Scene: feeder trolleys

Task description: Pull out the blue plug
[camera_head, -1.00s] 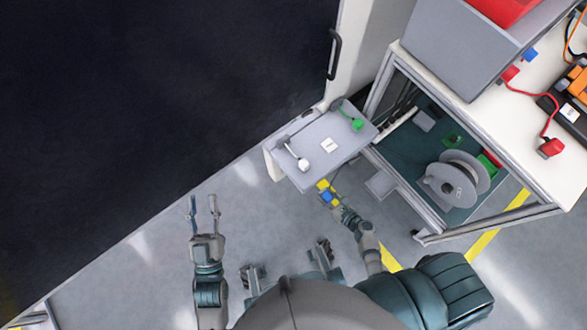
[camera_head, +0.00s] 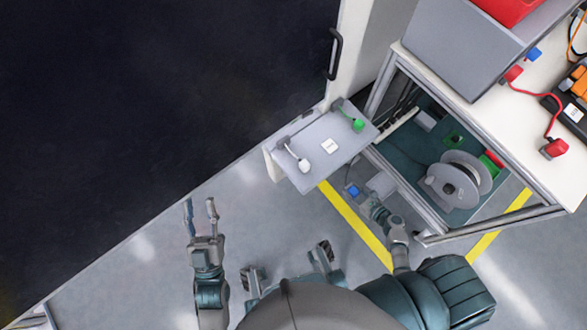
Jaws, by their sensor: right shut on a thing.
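A small blue plug (camera_head: 352,190) shows at the tip of my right gripper (camera_head: 359,196), low in front of the trolley's open frame. My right gripper is shut on it. The plug is beside a grey box (camera_head: 381,184) at the trolley's near left edge and looks apart from it, though the exact gap is hard to tell. A thin dark cable seems to rise from the plug. My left gripper (camera_head: 201,215) is open and empty, with its two fingers apart over the floor.
A grey shelf (camera_head: 318,165) holds a white plug (camera_head: 304,165) and a green plug (camera_head: 358,125). A cable reel (camera_head: 453,185) sits inside the trolley (camera_head: 490,215). Another blue piece (camera_head: 533,54) and red plugs (camera_head: 554,148) lie on the worktop. Floor at lower left is free.

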